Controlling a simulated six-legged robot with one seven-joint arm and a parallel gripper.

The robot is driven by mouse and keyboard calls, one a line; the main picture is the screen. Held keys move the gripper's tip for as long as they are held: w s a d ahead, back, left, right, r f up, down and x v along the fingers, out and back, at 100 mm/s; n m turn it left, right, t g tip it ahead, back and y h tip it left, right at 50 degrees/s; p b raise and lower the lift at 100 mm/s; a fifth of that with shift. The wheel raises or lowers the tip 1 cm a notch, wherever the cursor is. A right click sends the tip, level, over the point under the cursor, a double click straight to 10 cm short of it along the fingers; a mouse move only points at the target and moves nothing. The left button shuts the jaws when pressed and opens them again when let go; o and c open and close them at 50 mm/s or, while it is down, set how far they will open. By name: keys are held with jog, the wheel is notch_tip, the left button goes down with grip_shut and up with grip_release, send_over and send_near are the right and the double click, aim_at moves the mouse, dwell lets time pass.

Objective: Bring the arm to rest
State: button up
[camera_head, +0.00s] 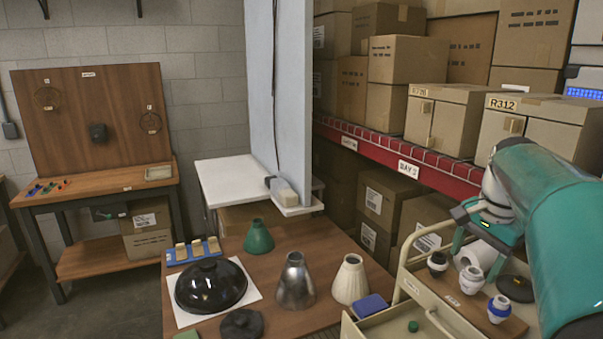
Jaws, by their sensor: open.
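My gripper (477,254) is at the right, below my teal and white arm. Its teal fingers are spread apart and point down over the cream cart (400,328). A white cylinder (480,254) shows behind and between the fingers, and I cannot tell whether they touch it. Nothing is visibly held. Below the gripper, a wooden board on the cart bears a black and white socket part (437,263), another white-topped one (471,279), a blue-banded one (499,309) and a black disc (515,288).
The brown table (318,246) holds a green shade (258,238), silver shade (295,284), cream shade (350,281), glossy black dome (211,286) and blue box (370,307). A red-edged shelf (385,155) with cartons stands behind the cart. A grey partition (290,90) rises mid-view.

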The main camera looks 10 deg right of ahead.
jog(key=s+a+f+n+t, duration=0.1)
jog(key=s+a+f+n, duration=0.2)
jog(key=a, duration=0.5)
jog(key=s+a+f+n+t, duration=0.1)
jog(key=s+a+f+n, duration=0.2)
jog(key=s+a+n, duration=0.3)
jog(key=s+a+f+n+t, duration=0.1)
jog(key=s+a+f+n, duration=0.2)
jog(key=a, duration=0.8)
jog(key=shift+s+n+t, duration=0.4)
jog(key=shift+s+n, duration=0.6)
jog(key=shift+s, duration=0.1)
